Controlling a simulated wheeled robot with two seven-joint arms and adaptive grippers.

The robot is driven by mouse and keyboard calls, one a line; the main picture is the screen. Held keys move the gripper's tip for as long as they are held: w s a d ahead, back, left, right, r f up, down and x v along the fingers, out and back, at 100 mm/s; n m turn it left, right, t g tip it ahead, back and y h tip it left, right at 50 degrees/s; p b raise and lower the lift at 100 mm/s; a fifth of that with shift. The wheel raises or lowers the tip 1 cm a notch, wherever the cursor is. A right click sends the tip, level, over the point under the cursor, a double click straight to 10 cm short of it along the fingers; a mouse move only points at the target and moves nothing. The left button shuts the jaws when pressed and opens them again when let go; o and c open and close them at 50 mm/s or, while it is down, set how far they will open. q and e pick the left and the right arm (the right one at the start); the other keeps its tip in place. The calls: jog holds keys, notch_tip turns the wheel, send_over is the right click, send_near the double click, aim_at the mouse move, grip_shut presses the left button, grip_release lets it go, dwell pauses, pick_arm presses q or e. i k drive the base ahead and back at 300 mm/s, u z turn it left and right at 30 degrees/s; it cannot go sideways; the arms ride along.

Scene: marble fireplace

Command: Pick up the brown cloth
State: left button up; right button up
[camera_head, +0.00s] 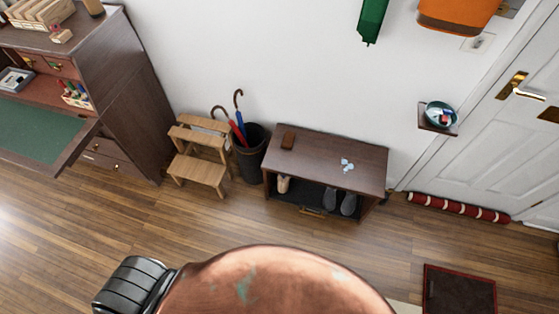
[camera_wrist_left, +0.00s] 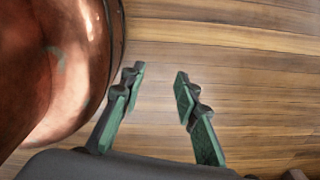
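I cannot make out a brown cloth for certain in either view. Neither gripper shows in the head view, and my right gripper is not seen.
A step stool (camera_head: 200,165) and a dark umbrella bin (camera_head: 250,150) stand left of the bench. A desk (camera_head: 125,100) is at far left. Shoes (camera_head: 340,203) sit under the bench. A red roll (camera_head: 458,207) lies by the door; a dark mat (camera_head: 458,292) is nearer. Open floor lies before the bench.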

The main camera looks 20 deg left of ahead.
aim_at(289, 138)
jog(key=u, duration=0.7)
jog(key=k, duration=0.15)
jog(key=z, duration=1.6)
jog(key=i, duration=0.85)
jog(key=u, duration=0.2)
jog(key=i, duration=0.8)
jog(key=u, duration=0.75)
jog(key=i, duration=0.3)
jog(key=u, duration=0.25)
